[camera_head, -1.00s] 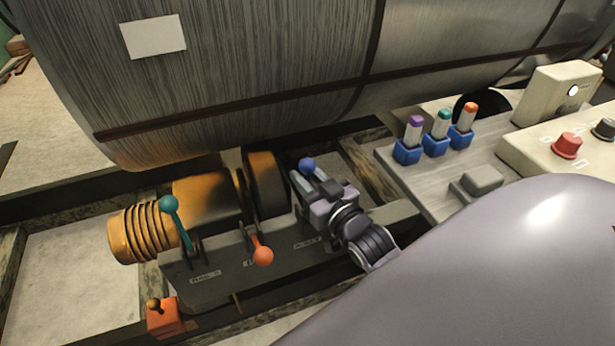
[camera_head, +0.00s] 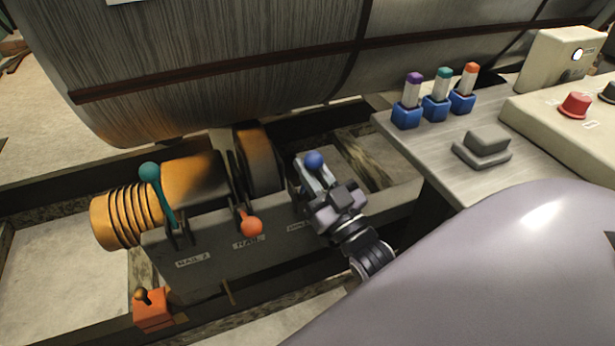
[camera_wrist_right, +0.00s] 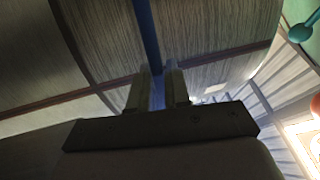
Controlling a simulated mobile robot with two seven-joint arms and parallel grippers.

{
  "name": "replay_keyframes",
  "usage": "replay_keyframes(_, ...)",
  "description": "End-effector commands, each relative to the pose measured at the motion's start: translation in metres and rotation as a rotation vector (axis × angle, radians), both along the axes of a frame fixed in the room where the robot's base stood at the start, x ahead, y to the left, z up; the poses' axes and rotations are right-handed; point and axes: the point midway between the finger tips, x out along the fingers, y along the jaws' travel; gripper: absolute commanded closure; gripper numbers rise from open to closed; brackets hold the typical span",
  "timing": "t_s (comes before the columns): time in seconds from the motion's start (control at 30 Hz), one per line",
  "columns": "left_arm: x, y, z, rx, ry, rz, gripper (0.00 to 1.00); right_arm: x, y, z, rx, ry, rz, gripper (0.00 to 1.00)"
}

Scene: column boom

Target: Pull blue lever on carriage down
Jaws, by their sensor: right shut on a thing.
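The blue lever (camera_head: 313,159) shows its round blue knob at the right end of the lever row on the carriage (camera_head: 210,255). My right gripper (camera_head: 315,182) is at the lever, just below the knob. In the right wrist view the blue lever shaft (camera_wrist_right: 148,40) runs down between the two fingers of my right gripper (camera_wrist_right: 158,92), which are shut on it. The gripper hides the lever's lower part and base in the head view. My left gripper is not in view.
A teal lever (camera_head: 150,172) stands up and an orange lever (camera_head: 251,226) points toward me on the same carriage. A large ribbed drum (camera_head: 220,60) hangs behind. A console (camera_head: 440,135) with several coloured switches stands to the right. An orange box (camera_head: 152,312) sits front left.

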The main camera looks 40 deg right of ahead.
Motion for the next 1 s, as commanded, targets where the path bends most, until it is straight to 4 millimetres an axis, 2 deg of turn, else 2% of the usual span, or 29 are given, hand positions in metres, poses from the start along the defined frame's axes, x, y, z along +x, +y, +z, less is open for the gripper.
replay_keyframes(0.03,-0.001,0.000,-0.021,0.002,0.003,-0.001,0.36,-0.002,0.001,-0.013,-0.009,-0.042,0.001,1.00)
replay_keyframes(0.07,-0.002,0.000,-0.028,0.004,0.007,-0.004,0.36,-0.004,0.001,-0.014,-0.015,-0.067,0.001,1.00)
replay_keyframes(0.17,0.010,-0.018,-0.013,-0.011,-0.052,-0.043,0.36,-0.011,0.003,-0.019,-0.035,-0.146,0.000,1.00)
replay_keyframes(0.47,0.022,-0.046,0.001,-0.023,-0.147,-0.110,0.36,-0.030,0.007,-0.031,-0.081,-0.338,0.000,1.00)
replay_keyframes(0.7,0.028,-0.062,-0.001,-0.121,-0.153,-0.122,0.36,-0.038,0.009,-0.036,-0.102,-0.428,0.000,1.00)
replay_keyframes(1.0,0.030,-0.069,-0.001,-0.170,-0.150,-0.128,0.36,-0.041,0.010,-0.037,-0.112,-0.466,0.001,1.00)
